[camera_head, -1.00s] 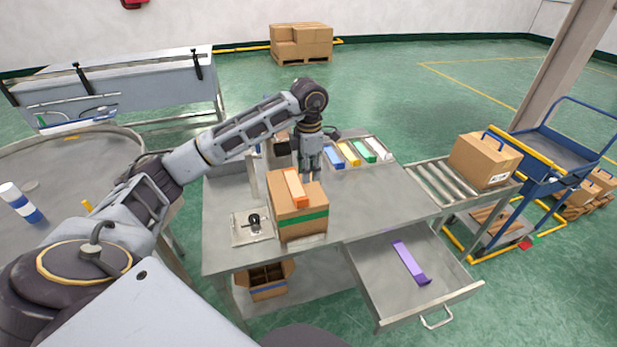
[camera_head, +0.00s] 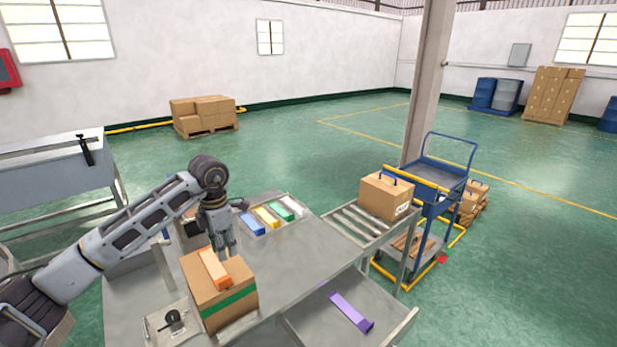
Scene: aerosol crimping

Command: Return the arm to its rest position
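My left arm comes in from the left over the grey metal table (camera_head: 300,254). My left gripper (camera_head: 226,252) points down just behind a cardboard box (camera_head: 222,296) with a green band. An orange item (camera_head: 214,268) lies on top of that box, apart from the fingers as far as I can see. The two fingers look slightly apart with nothing visible between them; the tips are partly hidden by the box. My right gripper is not in view.
Blue, yellow, green and white items lie in a tray (camera_head: 291,222) at the table's back. An open drawer (camera_head: 310,321) holds a purple item (camera_head: 350,311). A roller conveyor (camera_head: 352,226) carries a carton (camera_head: 386,196); a blue cart (camera_head: 437,176) stands beyond. The table's right middle is clear.

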